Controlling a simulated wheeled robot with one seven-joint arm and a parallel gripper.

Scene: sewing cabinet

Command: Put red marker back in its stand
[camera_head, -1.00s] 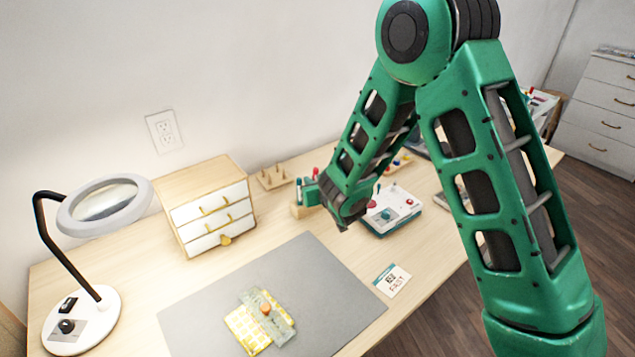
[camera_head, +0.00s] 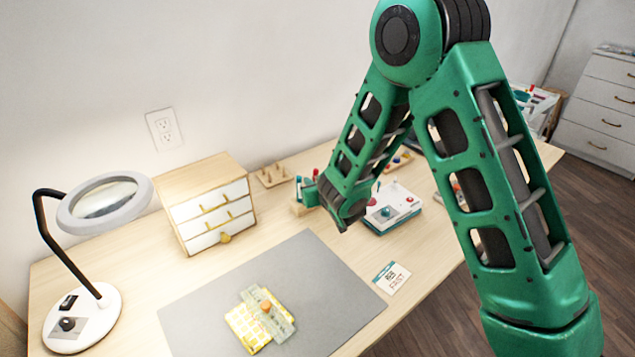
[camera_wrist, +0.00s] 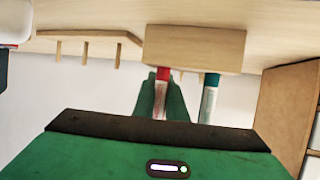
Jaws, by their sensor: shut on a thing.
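The red marker (camera_wrist: 161,98) is between the two green fingers of my gripper (camera_wrist: 161,102) in the wrist view, and the gripper is shut on it. The wrist view is upside down. The marker's red end meets the edge of the wooden stand (camera_wrist: 195,48); I cannot tell how deep it sits. A teal marker (camera_wrist: 209,98) is beside it in the same stand. In the head view the stand (camera_head: 301,209) is at the back of the desk, with a red tip (camera_head: 315,172) showing above it. My arm hides most of the gripper there.
A small drawer cabinet (camera_head: 205,205) and a pegged wooden rack (camera_head: 270,176) stand left of the stand. A white device (camera_head: 390,210) is close on the right. A magnifier lamp (camera_head: 104,205) is far left. The grey mat (camera_head: 325,275) holds yellow fabric and a ruler.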

